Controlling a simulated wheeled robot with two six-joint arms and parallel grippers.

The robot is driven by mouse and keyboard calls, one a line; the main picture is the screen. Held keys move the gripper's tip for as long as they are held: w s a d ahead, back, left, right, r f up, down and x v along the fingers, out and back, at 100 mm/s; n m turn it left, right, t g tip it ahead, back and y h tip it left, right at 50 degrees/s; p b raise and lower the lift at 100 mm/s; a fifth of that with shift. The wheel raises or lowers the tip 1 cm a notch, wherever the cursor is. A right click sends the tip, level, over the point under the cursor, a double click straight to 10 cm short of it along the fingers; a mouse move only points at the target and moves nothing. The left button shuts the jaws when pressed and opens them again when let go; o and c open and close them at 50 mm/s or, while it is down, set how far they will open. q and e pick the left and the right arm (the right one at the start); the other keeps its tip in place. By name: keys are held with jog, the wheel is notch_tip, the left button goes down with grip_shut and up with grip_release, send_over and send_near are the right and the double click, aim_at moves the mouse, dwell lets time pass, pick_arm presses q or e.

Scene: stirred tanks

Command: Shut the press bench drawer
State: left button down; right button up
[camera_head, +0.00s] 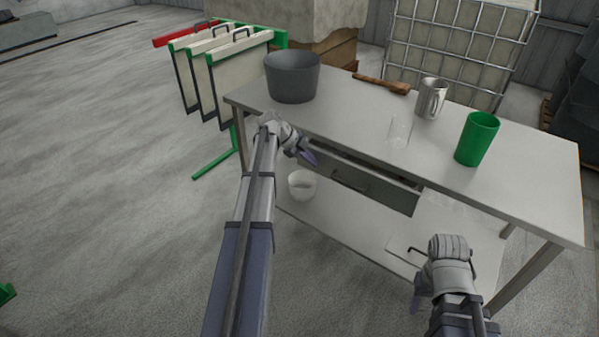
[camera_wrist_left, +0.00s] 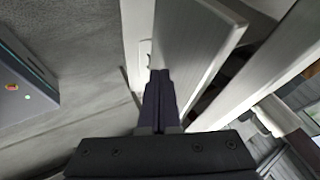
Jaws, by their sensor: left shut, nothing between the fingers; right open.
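The press bench (camera_head: 340,120) has a pale top and a lower shelf. Its grey drawer (camera_head: 385,188) with a dark handle sits under the front edge of the top. The drawer front stands out a little from the bench, with a dark gap behind its upper edge. My left gripper (camera_head: 309,158) is shut and empty at the left end of the drawer front. In the left wrist view its fingertips (camera_wrist_left: 160,75) are close against a flat grey panel, probably the drawer front (camera_wrist_left: 195,50); contact is unclear. My right gripper (camera_head: 418,302) is open, low in front of the bench's right part.
On the bench stand a dark grey bucket (camera_head: 292,80), a clear glass (camera_head: 399,131), a metal jug (camera_head: 431,98), a green cup (camera_head: 477,140) and a wooden-handled tool (camera_head: 381,84). A white bowl (camera_head: 302,184) is on the lower shelf.

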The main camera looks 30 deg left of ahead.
aim_at(316, 148)
pick_arm(q)
jog(key=w, duration=0.4)
jog(key=shift+w+d, duration=0.15)
jog(key=shift+w, duration=0.5)
jog(key=shift+w+r, duration=0.1)
jog(key=shift+d, duration=0.1)
pick_arm(e)
jog(key=shift+s, duration=0.1)
